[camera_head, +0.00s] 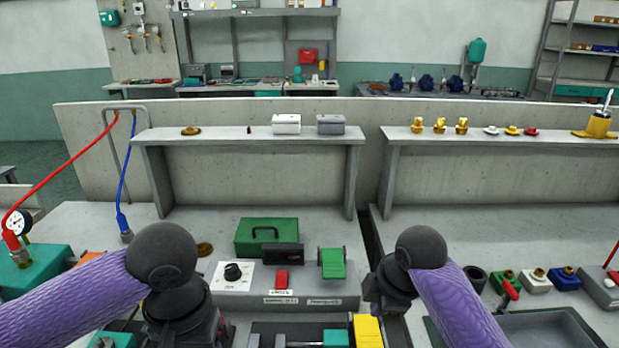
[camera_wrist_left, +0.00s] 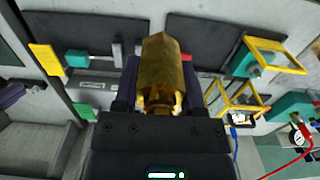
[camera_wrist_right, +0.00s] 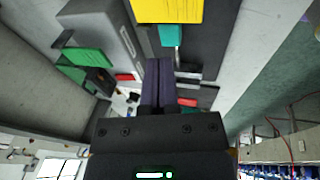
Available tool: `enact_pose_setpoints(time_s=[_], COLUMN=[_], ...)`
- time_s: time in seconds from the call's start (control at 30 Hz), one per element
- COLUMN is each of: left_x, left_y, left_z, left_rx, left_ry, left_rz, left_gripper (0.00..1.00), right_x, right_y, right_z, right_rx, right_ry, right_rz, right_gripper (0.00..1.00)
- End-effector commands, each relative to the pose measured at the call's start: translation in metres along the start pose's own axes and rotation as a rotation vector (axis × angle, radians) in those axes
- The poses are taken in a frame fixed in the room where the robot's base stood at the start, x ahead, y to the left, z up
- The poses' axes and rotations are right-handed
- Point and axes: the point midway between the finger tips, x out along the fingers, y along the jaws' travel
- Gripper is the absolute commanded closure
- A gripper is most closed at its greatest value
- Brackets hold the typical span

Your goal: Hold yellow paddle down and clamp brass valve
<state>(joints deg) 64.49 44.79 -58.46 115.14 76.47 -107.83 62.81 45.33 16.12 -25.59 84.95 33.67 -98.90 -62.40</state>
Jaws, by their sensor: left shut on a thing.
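The brass valve (camera_wrist_left: 160,70) is gripped between the dark fingers of my left gripper (camera_wrist_left: 162,88) in the left wrist view. In the head view my left arm hides it. The yellow paddle (camera_head: 367,331) is at the bottom edge of the head view, beside a teal block (camera_head: 336,338). It also shows at the top of the right wrist view (camera_wrist_right: 168,10) and at the left of the left wrist view (camera_wrist_left: 47,60). My right gripper (camera_wrist_right: 157,70) has its fingers together with nothing seen between them, apart from the paddle in the picture.
Behind the paddle are a green box (camera_head: 266,237), a green paddle (camera_head: 332,263) and a red switch (camera_head: 281,281). A gauge (camera_head: 18,222) with a red hose stands at left.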

Motion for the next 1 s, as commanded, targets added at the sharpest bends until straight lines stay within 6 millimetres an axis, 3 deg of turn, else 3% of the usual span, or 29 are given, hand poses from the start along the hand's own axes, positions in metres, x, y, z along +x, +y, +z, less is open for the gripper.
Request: enact_pose_setpoints(time_s=[0.43,1.0], left_x=[0.0,0.0], left_y=[0.0,0.0], left_z=[0.0,0.0], left_rx=[0.0,0.0], left_ry=[0.001,0.001], left_rz=[0.0,0.0], left_gripper=[1.0,1.0], right_x=[0.056,0.061], right_y=[-0.017,-0.018], right_z=[0.009,0.011], right_rx=[-0.004,-0.004], right_ry=[-0.011,-0.01], right_rz=[-0.011,-0.009], right_gripper=[1.0,1.0])
